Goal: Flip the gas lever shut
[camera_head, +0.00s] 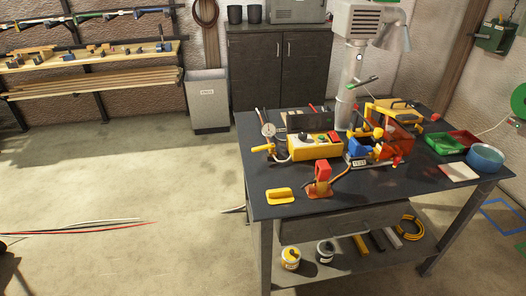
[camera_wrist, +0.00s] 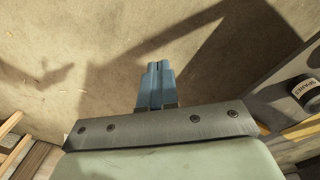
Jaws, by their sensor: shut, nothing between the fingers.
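My gripper (camera_wrist: 156,72) shows in the wrist view with its two blue fingers closed together and nothing between them. It is over bare beige surface, with no lever near it in that view. My gripper does not show in the head view. In the head view a yellow box (camera_head: 313,148) stands on the dark workbench, with a yellow handle (camera_head: 262,148) and a round gauge (camera_head: 268,130) at its left. A green-tipped lever (camera_head: 364,83) sticks out by the grey duct. I cannot tell for sure which of these is the gas lever.
The workbench (camera_head: 400,181) also carries a red-and-yellow device (camera_head: 392,138), a red block on a stand (camera_head: 322,170), a yellow piece (camera_head: 279,195) and a blue bowl (camera_head: 485,158). A grey bin (camera_head: 208,105) stands behind left.

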